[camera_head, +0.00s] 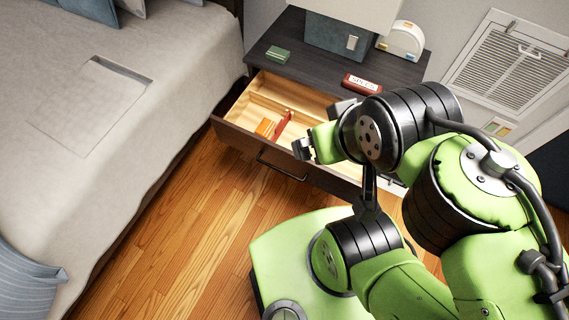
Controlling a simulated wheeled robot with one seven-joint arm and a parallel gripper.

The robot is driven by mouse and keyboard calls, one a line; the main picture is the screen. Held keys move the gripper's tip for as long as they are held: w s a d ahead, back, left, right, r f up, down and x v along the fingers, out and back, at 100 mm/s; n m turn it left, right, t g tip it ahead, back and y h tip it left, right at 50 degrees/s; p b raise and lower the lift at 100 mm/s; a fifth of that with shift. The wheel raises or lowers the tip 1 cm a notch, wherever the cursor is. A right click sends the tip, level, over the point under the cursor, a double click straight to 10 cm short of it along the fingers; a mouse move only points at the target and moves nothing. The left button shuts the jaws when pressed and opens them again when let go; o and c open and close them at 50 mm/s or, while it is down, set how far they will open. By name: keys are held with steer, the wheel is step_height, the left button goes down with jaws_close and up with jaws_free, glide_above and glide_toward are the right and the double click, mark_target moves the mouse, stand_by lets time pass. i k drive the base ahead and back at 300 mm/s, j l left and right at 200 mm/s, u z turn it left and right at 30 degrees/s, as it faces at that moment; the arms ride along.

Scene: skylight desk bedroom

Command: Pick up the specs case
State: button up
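The specs case (362,83) is a small dark red case with a white label that seems to read "SPECS". It lies on the dark top of the nightstand (315,68), near the front edge and right of centre. My gripper (302,149) is over the open drawer, to the lower left of the case and apart from it. My arm covers part of its body, and the gap between its fingers does not show clearly. I see nothing held in it.
The open wooden drawer (238,117) holds an orange item (265,128) and a red item (284,122). A green box (278,54), a lamp with a dark base (335,38) and a white arched object (402,40) stand on the nightstand. The bed (150,110) is left.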

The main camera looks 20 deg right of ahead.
mark_target(350, 81)
steer(key=k+l+u, duration=0.2)
steer(key=l+u, duration=0.25)
steer(key=l, duration=0.3)
steer(key=l+u, duration=0.25)
steer(key=l, duration=0.25)
steer(key=k+l+u, duration=0.1)
steer(key=l+u, duration=0.15)
steer(key=l, duration=0.25)
steer(key=l+u, duration=0.3)
steer(key=l, duration=0.3)
